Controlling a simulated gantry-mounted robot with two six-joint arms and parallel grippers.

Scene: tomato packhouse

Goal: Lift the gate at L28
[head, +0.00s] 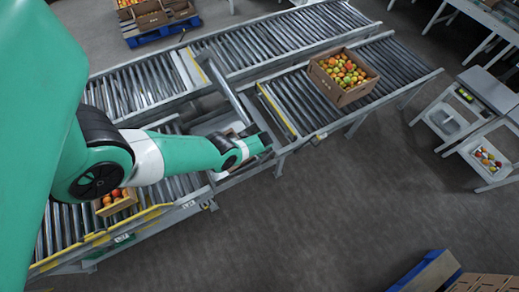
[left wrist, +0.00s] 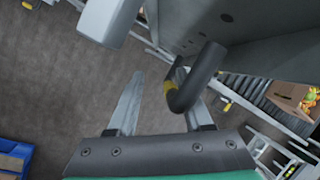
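The gate shows in the head view as a grey metal panel and bar (head: 229,92) at the gap between two roller conveyor sections. In the left wrist view a grey panel (left wrist: 245,22) fills the upper right, with a dark curved handle (left wrist: 206,75) that has a yellow band. My left gripper (left wrist: 160,85) is open, with a clear gap between its fingers. The handle overlaps the right finger in the picture; I cannot tell whether they touch. In the head view my left gripper (head: 262,143) is at the gap, its fingertips hard to make out. My right gripper is not in view. Labels are too small to read.
A cardboard box of tomatoes (head: 344,76) sits on the right conveyor section. A smaller box (head: 117,201) is on the left section, partly behind my arm. A second roller line (head: 270,45) runs behind. Side stands (head: 480,112) are at the right.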

